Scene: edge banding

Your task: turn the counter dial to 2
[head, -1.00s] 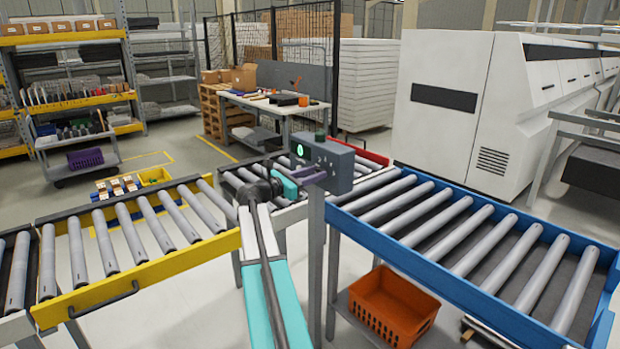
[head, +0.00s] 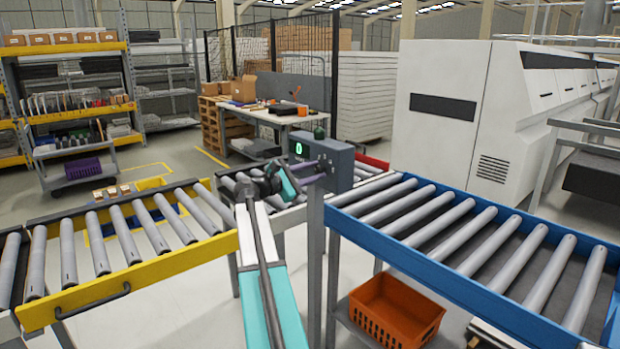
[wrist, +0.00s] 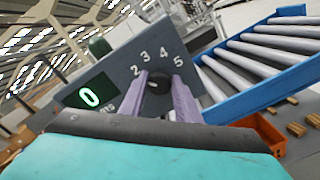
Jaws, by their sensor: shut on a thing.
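The counter is a dark grey box (head: 341,166) on a post, and its green display (head: 299,149) reads 0. In the head view, my gripper (head: 321,171) is at the box's front face.
A green button (head: 319,133) sits on top of the box. A yellow-framed roller conveyor (head: 140,279) is at left and a blue-framed one (head: 440,277) at right. An orange crate (head: 395,312) stands low beneath the blue conveyor.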

